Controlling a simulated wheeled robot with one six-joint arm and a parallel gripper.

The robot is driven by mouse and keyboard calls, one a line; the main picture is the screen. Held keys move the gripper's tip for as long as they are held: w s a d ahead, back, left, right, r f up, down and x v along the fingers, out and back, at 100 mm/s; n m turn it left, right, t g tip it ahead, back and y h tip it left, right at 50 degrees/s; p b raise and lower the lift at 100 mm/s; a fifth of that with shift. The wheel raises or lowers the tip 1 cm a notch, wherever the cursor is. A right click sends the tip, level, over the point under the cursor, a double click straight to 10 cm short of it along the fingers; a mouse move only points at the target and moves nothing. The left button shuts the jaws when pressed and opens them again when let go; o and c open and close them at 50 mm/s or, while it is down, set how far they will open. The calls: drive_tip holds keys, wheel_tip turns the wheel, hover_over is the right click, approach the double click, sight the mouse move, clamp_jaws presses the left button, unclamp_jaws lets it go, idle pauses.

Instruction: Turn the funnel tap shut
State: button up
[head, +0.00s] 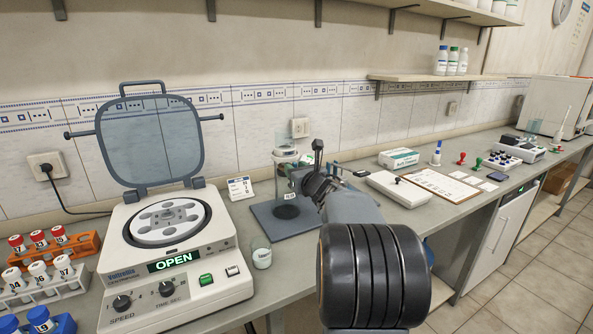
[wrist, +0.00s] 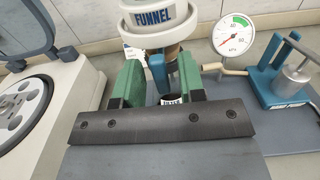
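The funnel (wrist: 155,18), a white cup with a "FUNNEL" label, stands upright at the top of the wrist view, above a tan body. A blue tap handle (wrist: 158,73) hangs below it. My gripper (wrist: 160,85) has its two green fingers on either side of the handle, with a gap visible at the right. The fingers look open, and I cannot tell whether one touches the handle. A dark opening with a printed label sits lower between them. In the head view, my gripper (head: 312,182) is beside the funnel stand (head: 285,155) and partly hides it.
A centrifuge (head: 180,285) with its lid up and "OPEN" display stands left. A beaker (head: 261,255) is beside it. A pressure gauge (wrist: 234,36) and blue pump (wrist: 280,75) are right of the funnel. A flat white device (head: 398,190) lies further right.

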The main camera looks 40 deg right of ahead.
clamp_jaws()
idle(0.3)
drive_tip(key=shift+d+f+m+p, duration=0.15)
drive_tip(key=shift+m, duration=4.3)
drive_tip(key=shift+d+f+m+p, duration=0.1)
drive_tip(key=shift+m+p, duration=0.05)
drive_tip(key=shift+m, duration=4.3)
